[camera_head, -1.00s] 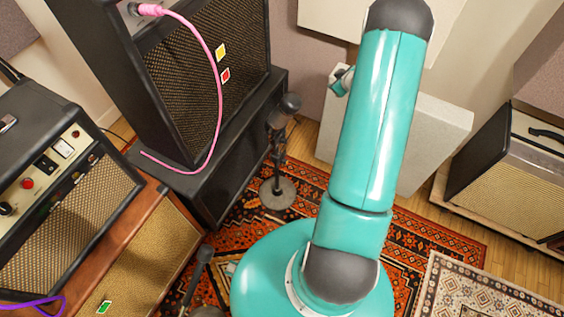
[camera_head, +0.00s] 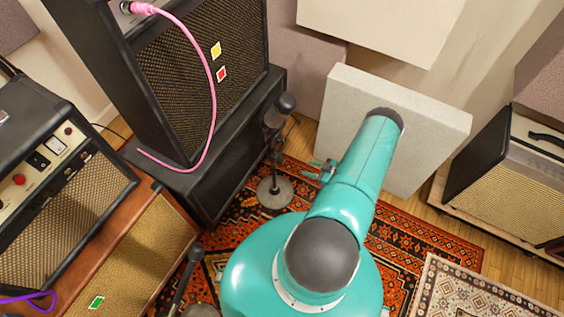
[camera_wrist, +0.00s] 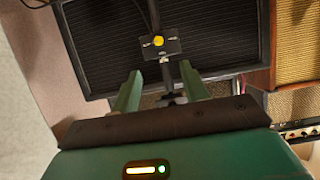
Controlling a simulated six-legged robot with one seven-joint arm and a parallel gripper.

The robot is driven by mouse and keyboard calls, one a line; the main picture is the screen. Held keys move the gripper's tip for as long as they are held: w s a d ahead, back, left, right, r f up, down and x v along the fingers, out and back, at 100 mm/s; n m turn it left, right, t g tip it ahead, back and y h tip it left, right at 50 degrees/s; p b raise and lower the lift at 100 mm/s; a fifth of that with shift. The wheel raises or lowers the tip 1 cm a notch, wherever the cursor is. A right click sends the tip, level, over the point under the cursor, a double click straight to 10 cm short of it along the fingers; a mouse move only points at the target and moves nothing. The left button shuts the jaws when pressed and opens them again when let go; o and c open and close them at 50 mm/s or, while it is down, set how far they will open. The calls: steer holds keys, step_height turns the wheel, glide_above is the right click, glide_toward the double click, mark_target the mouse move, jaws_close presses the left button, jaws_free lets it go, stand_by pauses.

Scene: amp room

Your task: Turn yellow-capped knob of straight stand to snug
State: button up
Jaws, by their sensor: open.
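The yellow-capped knob (camera_wrist: 158,41) shows in the wrist view on a dark clamp block of a stand, in front of a black speaker grille. In the head view, an upright stand (camera_head: 274,190) with a round grey base and a dark microphone stands on the rug beside the black cabinet; its knob cannot be made out there. My gripper (camera_wrist: 161,67) is open and empty, with the knob beyond its fingertips and roughly between them in the picture. In the head view, part of my gripper (camera_head: 322,168) shows right of the stand, apart from it.
A black amp (camera_head: 200,80) with a pink cable (camera_head: 211,95) sits on a black cabinet (camera_head: 235,150) behind the stand. A second stand (camera_head: 187,275) is at lower left, near brown and black amps. A pale panel (camera_head: 430,125) stands behind my arm. Patterned rugs cover the floor.

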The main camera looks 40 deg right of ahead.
mark_target(283, 162)
steer(key=x, duration=1.3)
steer(key=shift+w+f, duration=0.1)
steer(key=shift+w, duration=0.05)
jaws_close()
